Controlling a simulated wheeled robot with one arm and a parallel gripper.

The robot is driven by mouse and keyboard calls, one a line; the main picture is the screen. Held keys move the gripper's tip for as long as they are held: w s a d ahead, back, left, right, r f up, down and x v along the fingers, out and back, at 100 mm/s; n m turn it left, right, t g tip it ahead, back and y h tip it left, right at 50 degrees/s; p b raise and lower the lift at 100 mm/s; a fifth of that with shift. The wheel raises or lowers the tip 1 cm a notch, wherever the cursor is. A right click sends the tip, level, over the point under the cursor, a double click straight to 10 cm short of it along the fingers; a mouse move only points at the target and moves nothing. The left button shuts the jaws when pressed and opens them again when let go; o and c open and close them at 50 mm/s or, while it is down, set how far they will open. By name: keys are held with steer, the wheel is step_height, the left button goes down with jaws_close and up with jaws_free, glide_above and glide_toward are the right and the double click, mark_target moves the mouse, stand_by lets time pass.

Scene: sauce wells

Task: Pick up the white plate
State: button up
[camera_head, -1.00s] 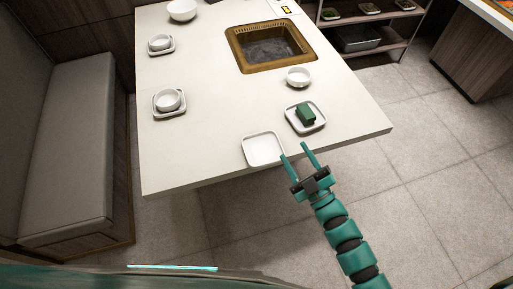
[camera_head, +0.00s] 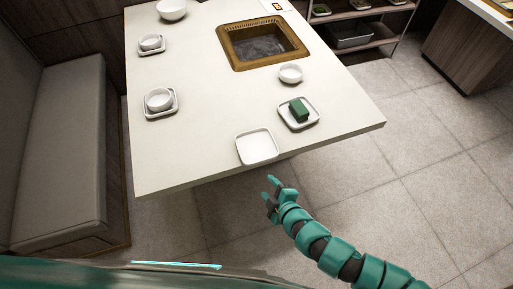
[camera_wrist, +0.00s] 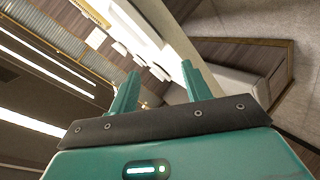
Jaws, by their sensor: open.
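An empty white square plate (camera_head: 257,147) lies flat at the near edge of the white table (camera_head: 190,149). A second white square plate (camera_head: 286,117) to its right bears a green block (camera_head: 299,109). My gripper (camera_head: 270,186) is below and in front of the near table edge, close to the empty plate and apart from it. It is open with nothing between its fingers. In the wrist view, the two teal fingers (camera_wrist: 160,85) are spread, with the tilted table edge beyond them. I cannot pick out the empty plate for sure there.
White bowls on plates stand along the table's left side, one bowl (camera_head: 159,99) nearest. Another bowl (camera_head: 291,73) stands beside the brown-framed sunken well (camera_head: 229,50). A grey bench (camera_head: 64,150) is at left. The floor at right is clear.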

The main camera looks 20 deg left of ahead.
mark_target(250, 165)
steer(key=shift+a+r+p+x, duration=0.15)
steer(key=shift+p+x, duration=0.25)
steer(key=shift+x, duration=2.5)
steer(key=shift+a+r+p+x, duration=0.15)
steer(key=shift+p+x, duration=0.25)
steer(key=shift+x, duration=2.5)
steer(key=shift+p+x, duration=0.4)
steer(key=shift+x, duration=1.1)
jaws_close()
